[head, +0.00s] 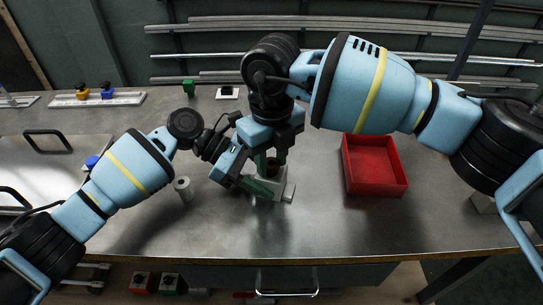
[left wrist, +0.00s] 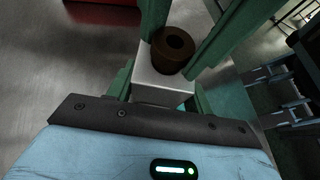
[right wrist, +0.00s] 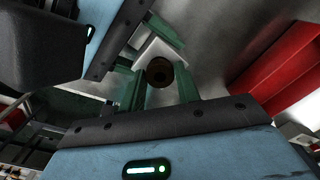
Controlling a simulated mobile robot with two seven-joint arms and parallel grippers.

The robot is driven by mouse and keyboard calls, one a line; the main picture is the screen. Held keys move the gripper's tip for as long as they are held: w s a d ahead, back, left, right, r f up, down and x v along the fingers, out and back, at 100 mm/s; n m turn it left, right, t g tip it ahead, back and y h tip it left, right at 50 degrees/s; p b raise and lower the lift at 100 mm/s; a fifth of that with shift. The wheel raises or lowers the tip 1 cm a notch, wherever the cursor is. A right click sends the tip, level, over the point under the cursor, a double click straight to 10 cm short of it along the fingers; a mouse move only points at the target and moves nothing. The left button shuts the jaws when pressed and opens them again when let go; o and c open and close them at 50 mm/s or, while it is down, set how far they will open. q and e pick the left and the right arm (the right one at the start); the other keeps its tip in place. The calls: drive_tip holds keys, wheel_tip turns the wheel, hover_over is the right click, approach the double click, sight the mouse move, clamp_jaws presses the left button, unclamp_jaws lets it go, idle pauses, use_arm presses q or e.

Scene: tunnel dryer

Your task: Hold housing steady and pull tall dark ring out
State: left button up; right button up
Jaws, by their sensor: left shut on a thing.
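The housing is a pale grey-white block on a flat base (head: 288,190) on the steel table. The dark brown ring (left wrist: 172,50) stands upright in the housing's top, its round hole facing up. My left gripper (head: 262,186) is shut on the housing from the left, with its green fingers along the block's sides. My right gripper (head: 266,163) comes from above with its green fingers open. In the right wrist view the ring (right wrist: 160,72) lies between the right fingers, with gaps showing beside it. The grippers partly hide the housing in the head view.
A red bin (head: 373,165) stands to the right of the housing. A grey cylinder (head: 184,188) stands at the left, close to my left arm. A green block (head: 189,88) and a rail with yellow and blue knobs (head: 97,98) are farther back. The front table is clear.

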sight(272, 163)
use_arm(q)
drive_tip(key=shift+s+f, duration=0.1)
drive_tip(key=shift+f, duration=0.15)
use_arm(e)
clamp_jaws()
drive_tip(key=shift+r, duration=0.85)
idle(0.9)
drive_tip(key=shift+r, duration=1.2)
drive_tip(key=shift+r, duration=0.1)
drive_tip(key=shift+r, duration=1.6)
idle(0.5)
use_arm(q)
drive_tip(key=o, duration=1)
drive_tip(key=shift+r, duration=0.15)
